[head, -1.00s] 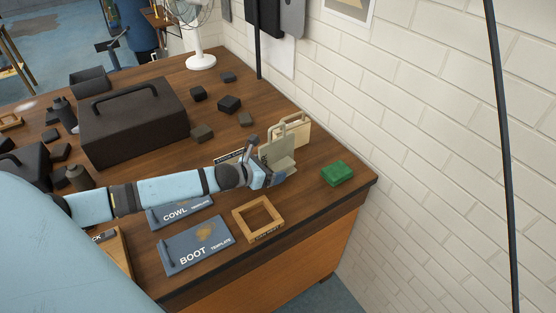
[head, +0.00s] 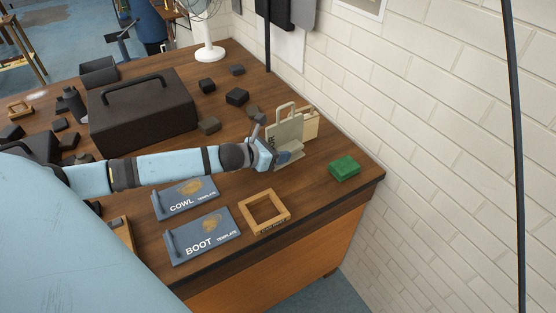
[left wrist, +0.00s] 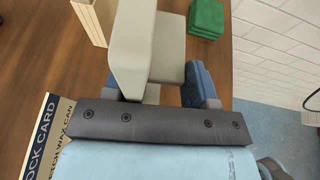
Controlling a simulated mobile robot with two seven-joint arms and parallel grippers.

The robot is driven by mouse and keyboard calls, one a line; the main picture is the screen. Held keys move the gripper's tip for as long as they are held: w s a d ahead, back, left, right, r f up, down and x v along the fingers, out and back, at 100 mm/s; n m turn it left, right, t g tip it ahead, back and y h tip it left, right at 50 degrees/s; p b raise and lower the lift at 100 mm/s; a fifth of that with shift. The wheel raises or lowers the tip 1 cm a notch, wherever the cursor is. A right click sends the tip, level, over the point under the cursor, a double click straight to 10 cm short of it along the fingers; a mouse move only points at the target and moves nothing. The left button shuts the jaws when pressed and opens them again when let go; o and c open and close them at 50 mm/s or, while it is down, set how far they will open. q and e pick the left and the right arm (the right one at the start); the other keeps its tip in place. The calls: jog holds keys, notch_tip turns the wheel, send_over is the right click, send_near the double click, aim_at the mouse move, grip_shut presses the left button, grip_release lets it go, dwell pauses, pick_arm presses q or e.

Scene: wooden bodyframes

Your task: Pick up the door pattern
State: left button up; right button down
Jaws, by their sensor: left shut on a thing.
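The door pattern is a grey-green panel (head: 288,132) with a loop handle on top and a foot at its base. Part of its dark lettering shows at its left edge. My left gripper (head: 280,158) is shut on its lower part and holds it upright. In the left wrist view the pattern (left wrist: 142,45) sits between the blue fingers of my left gripper (left wrist: 155,93). Whether its base clears the table I cannot tell. My right gripper is not in view.
A pale handled piece (head: 311,124) stands close behind the pattern. A green block (head: 344,167) lies to the right, near the table edge. A wooden frame (head: 245,214), the BOOT template (head: 201,239) and the COWL template (head: 184,201) lie in front. A white brick wall rises at right.

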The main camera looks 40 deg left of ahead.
pick_arm(q)
notch_tip(320, 180, up, 16)
jog(key=shift+f, duration=0.25)
jog(key=shift+d, duration=0.1)
dwell(0.9)
jog(key=s+d+n+y+p, duration=0.2)
jog(key=s+d+n+y, duration=0.15)
jog(key=d, duration=1.15)
jog(key=s+f, duration=0.6)
jog(key=shift+t, duration=0.4)
jog(key=shift+a+f+y, duration=0.1)
jog(key=shift+f+y, duration=0.05)
jog(key=shift+y, duration=0.1)
